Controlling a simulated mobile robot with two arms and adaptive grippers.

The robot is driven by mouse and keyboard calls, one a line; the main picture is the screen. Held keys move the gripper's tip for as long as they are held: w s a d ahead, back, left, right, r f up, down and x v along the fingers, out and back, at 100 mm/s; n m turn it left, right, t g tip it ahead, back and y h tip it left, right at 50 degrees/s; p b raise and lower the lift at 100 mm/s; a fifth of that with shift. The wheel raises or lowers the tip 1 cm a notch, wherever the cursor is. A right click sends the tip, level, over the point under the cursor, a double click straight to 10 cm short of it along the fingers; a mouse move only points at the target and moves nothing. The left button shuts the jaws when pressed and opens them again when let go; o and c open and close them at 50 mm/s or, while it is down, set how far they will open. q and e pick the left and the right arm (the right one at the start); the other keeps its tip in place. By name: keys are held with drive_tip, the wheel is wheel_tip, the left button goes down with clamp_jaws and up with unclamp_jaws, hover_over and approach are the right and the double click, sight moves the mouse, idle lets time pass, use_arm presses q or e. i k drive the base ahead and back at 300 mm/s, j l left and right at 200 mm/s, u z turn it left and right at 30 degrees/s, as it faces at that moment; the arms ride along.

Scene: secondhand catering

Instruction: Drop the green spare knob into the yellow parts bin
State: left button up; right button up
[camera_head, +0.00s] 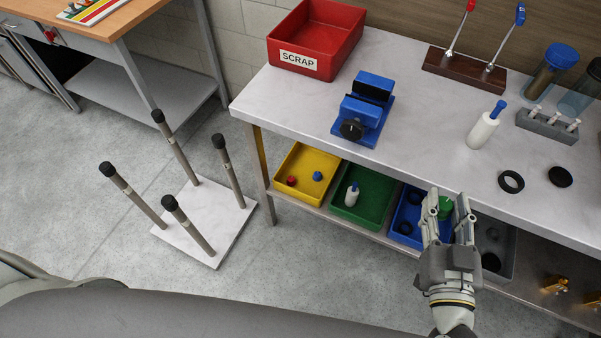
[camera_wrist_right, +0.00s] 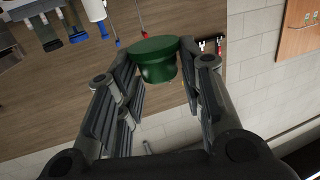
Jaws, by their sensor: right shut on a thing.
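The green spare knob (camera_head: 445,207) is between the fingertips of my right gripper (camera_head: 447,205), which is shut on it. In the right wrist view the knob (camera_wrist_right: 155,60) shows as a dark green round cap with a narrower base, held between the two fingers (camera_wrist_right: 160,75). In the head view the gripper is in front of the bench edge, over the blue bin. The yellow parts bin (camera_head: 309,159) is on the lower shelf, to the left of the gripper, with a red knob and a blue knob in it. My left gripper is not in view.
A green bin (camera_head: 376,189), a blue bin (camera_head: 400,233) and a grey bin (camera_head: 509,262) also stand on the lower shelf. The bench top (camera_head: 420,130) overhangs them. It bears a red SCRAP bin (camera_head: 345,30) and a blue vise (camera_head: 366,105). An upturned stool (camera_head: 195,247) stands on the floor at left.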

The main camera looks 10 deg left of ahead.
sight(303, 158)
drive_tip(key=j+z, duration=0.1)
drive_tip(key=j, duration=0.95)
drive_tip(key=k+j+z, duration=0.15)
drive_tip(key=j, duration=0.9)
drive_tip(key=i+j, duration=0.15)
drive_tip(key=j, duration=0.2)
drive_tip(key=i+j+z, duration=0.1)
drive_tip(key=j, duration=0.2)
drive_tip(key=i+j, duration=0.15)
drive_tip(key=j, duration=0.2)
